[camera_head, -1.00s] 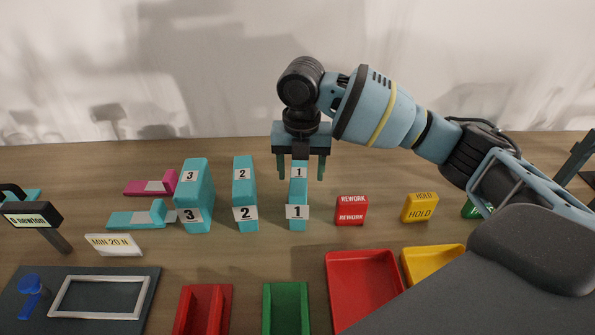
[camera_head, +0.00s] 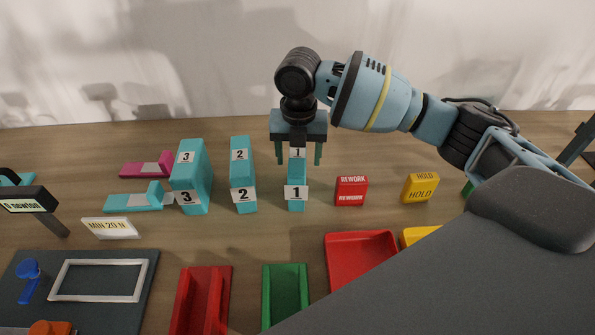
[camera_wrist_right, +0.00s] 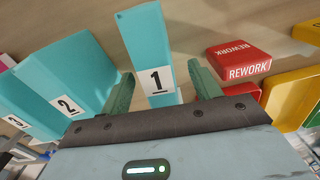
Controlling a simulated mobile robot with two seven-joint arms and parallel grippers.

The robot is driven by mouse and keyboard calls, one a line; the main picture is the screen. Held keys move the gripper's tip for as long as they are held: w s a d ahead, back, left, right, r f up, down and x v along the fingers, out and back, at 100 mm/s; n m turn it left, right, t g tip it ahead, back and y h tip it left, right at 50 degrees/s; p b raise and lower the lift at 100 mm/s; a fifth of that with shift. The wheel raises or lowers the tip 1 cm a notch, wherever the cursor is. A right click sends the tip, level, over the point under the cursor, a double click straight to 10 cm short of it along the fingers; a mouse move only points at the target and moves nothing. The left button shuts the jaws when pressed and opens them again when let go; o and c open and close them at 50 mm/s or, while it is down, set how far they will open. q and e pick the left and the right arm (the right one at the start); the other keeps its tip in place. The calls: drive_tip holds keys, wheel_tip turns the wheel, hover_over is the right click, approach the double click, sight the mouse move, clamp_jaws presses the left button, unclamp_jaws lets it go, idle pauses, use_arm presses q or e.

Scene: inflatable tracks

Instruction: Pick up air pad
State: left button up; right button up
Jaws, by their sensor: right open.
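No thing is labelled air pad, so I cannot tell which one it is. Three teal blocks stand in a row on the table: block 1 (camera_head: 296,197), block 2 (camera_head: 243,180) and block 3 (camera_head: 193,178). My right gripper (camera_head: 299,160) is open at the back of block 1, with one finger on each side of it. In the right wrist view block 1 (camera_wrist_right: 148,50) lies between the fingertips (camera_wrist_right: 161,75), with visible gaps beside it. Block 2 (camera_wrist_right: 60,75) is to its left there. My left gripper is not in view.
A red REWORK block (camera_head: 351,190) and a yellow HOLD block (camera_head: 421,187) stand to the right. Red (camera_head: 203,300) and green (camera_head: 286,295) channels and a red tray (camera_head: 355,262) lie in front. A newton gauge (camera_head: 32,208) and a dark mat (camera_head: 145,275) are at left.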

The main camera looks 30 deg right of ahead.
drive_tip(key=f, duration=0.4)
drive_tip(key=shift+w+f, duration=0.1)
drive_tip(key=shift+w, duration=0.1)
drive_tip(key=shift+c, duration=0.2)
drive_tip(key=c, duration=1.1)
drive_tip(key=shift+r, duration=5.05)
